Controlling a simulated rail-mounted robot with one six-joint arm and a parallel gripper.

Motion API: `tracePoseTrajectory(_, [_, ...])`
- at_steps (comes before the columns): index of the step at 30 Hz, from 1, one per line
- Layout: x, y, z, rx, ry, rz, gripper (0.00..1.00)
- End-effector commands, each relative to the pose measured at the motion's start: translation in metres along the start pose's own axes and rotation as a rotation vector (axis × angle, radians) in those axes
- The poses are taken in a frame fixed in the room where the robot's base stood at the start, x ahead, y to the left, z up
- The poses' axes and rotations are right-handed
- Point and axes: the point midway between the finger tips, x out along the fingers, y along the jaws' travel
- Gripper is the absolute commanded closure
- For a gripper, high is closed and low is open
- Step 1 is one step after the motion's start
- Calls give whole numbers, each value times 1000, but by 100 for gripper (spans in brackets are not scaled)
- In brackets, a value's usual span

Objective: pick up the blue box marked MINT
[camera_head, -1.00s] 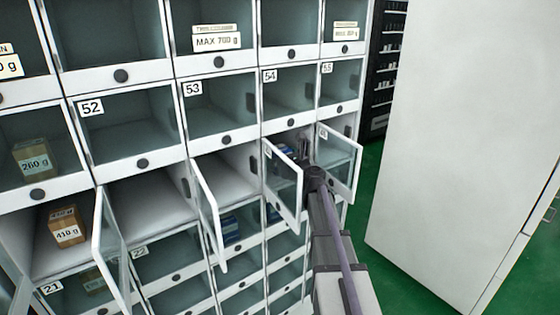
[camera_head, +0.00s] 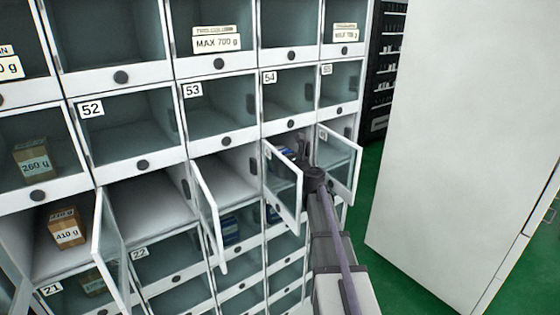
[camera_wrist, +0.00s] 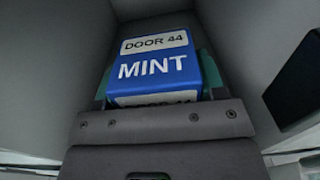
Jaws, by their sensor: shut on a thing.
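The blue box marked MINT (camera_wrist: 155,68) fills the middle of the wrist view, with a white label reading DOOR 44 on its top. It sits between the green finger pads of my gripper (camera_wrist: 155,90), which is shut on it. Grey compartment walls surround it. In the head view my gripper (camera_head: 297,160) is inside an open compartment below the one labelled 54, behind an open glass door (camera_head: 281,187). There the box is mostly hidden by the door and my arm. I cannot tell whether it still touches the compartment floor.
Glass doors stand open close on both sides of my arm, the right one (camera_head: 338,165) and another further left (camera_head: 207,210). Brown boxes marked 260 g (camera_head: 33,158) and 410 g (camera_head: 66,228) sit at left. A large white panel (camera_head: 455,130) stands at right.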

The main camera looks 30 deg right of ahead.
Motion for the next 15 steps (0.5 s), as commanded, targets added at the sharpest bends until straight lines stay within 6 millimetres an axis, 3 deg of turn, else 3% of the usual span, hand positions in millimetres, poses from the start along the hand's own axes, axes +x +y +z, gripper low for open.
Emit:
tracePoseTrajectory(8, [-3, 0, 21, 0, 0, 0, 63])
tracePoseTrajectory(15, [-68, 2, 15, 0, 0, -3, 63])
